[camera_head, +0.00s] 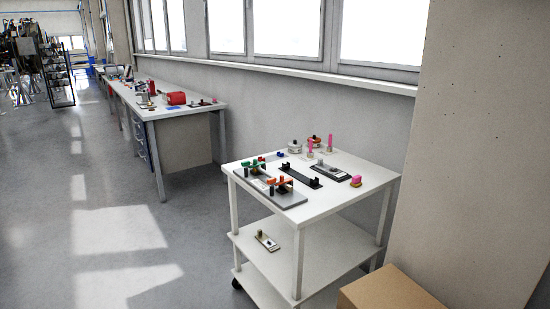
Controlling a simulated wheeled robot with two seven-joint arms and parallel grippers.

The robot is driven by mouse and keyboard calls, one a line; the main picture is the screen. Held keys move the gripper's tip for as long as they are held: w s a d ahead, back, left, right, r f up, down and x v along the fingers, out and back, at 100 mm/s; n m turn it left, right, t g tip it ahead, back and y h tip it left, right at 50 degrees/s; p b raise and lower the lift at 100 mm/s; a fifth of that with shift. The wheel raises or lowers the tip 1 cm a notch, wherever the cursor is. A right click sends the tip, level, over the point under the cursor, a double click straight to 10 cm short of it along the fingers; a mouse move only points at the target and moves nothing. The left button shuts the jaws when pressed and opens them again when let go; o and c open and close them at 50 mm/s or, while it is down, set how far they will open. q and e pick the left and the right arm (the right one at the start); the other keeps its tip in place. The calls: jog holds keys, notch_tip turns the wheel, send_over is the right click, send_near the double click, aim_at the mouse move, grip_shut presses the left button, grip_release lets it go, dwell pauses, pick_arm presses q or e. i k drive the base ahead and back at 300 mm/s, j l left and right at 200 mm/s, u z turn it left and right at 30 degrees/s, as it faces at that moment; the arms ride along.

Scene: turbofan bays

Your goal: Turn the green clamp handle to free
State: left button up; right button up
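The green clamp handle (252,163) is small in the head view. It is on a fixture at the left side of the white cart's top (325,208). The fixture has a grey base plate (292,199). An orange handle (284,181) is on the same fixture, nearer to me and to the right of the green one. The green handle's exact angle is too small to tell. Neither of my grippers is in view.
The cart also bears a black bracket (300,177), a dark plate (331,171) and pink pieces (357,180). A small part (267,241) lies on its lower shelf. A cardboard box (388,290) stands at front right. Open floor (120,240) lies left; a long workbench (165,110) stands behind.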

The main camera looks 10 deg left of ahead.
aim_at(246, 164)
jog(key=i+j+z, duration=0.4)
jog(key=j+z, duration=0.2)
jog(key=i+j, duration=0.15)
jog(key=j, duration=0.2)
jog(key=i+j+z, duration=0.1)
jog(key=j, duration=0.2)
jog(key=i+j, duration=0.2)
jog(key=j, duration=0.15)
jog(key=i+j+z, duration=0.1)
jog(key=j, duration=0.25)
jog(key=i+j, duration=0.2)
jog(key=j, duration=0.15)
jog(key=i+j+z, duration=0.1)
jog(key=j, duration=0.25)
